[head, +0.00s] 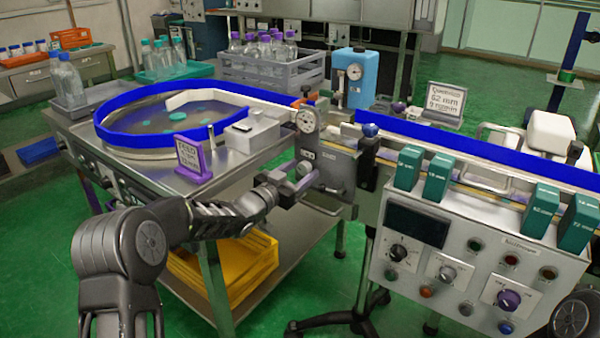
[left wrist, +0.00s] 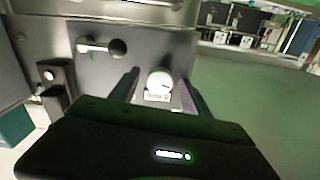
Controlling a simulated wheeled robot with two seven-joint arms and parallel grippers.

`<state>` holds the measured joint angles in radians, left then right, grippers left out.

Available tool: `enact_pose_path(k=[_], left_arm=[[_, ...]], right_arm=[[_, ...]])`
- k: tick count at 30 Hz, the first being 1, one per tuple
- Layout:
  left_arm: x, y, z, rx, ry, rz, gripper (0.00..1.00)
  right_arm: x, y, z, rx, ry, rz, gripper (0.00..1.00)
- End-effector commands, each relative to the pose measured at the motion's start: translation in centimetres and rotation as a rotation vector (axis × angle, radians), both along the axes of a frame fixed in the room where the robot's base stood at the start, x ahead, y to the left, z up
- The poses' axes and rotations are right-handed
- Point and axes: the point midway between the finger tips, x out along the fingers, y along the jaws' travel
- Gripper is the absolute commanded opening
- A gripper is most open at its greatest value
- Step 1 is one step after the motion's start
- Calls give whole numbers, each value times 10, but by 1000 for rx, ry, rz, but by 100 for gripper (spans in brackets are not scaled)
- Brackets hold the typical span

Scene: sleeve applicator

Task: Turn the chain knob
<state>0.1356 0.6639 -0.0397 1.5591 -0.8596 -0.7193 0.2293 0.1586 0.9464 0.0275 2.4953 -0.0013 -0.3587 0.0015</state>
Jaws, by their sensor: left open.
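My left gripper (head: 304,180) is open in front of the grey machine block between the round table and the conveyor. In the left wrist view a pale round knob (left wrist: 160,81), with a small label under it, shows between the two open fingers (left wrist: 158,98). The fingers lie on either side of it in the picture; I cannot tell whether they touch it. The label is too blurred to read, so I cannot confirm that this is the chain knob. My right gripper is not in view.
A black ball-ended handle (left wrist: 117,48) sticks out beside the pale knob. The control panel (head: 470,235) at the right has a black knob (head: 398,252), a grey knob (head: 447,273) and a purple knob (head: 508,299). A blue-rimmed round table (head: 150,146) stands behind my left arm.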

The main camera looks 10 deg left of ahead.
Motion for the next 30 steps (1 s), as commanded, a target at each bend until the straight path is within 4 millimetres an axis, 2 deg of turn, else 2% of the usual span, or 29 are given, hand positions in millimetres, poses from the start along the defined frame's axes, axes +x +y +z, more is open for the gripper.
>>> enact_pose_path(k=[5, 25, 30], left_arm=[[0, 0, 0, 0, 0, 0, 56], [0, 0, 0, 1, 0, 0, 2], [0, 0, 0, 1, 0, 0, 0]], right_arm=[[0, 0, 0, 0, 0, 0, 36], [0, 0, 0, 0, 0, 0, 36], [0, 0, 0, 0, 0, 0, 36]])
